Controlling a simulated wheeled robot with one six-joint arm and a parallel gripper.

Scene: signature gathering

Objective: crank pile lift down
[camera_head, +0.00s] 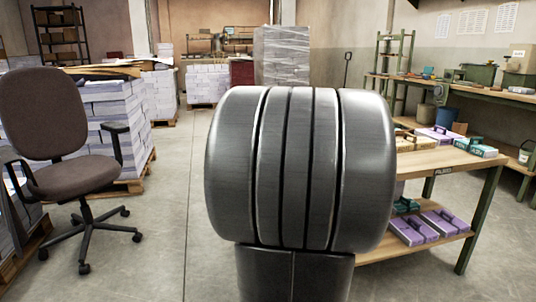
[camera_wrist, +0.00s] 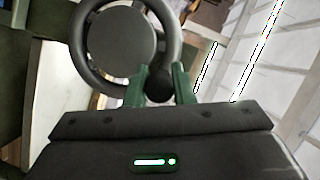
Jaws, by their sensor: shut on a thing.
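In the wrist view a dark grey crank wheel (camera_wrist: 122,42) shows at the top, with a round solid middle and an outer ring. A black knob (camera_wrist: 159,87) sits at its lower right edge. My gripper (camera_wrist: 160,72) has its two green fingers on either side of this knob and is shut on it. The gripper's dark body fills the bottom of the wrist view. The head view does not show the gripper or the crank; my own large grey arm part covers its middle. The pile lift cannot be made out for certain.
In the head view a brown office chair (camera_head: 45,125) stands at left beside paper stacks (camera_head: 112,118) on a pallet. A wooden table (camera_head: 452,160) with boxes is at right, and a workbench (camera_head: 485,95) lies behind it. Floor (camera_head: 160,215) between chair and arm is clear.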

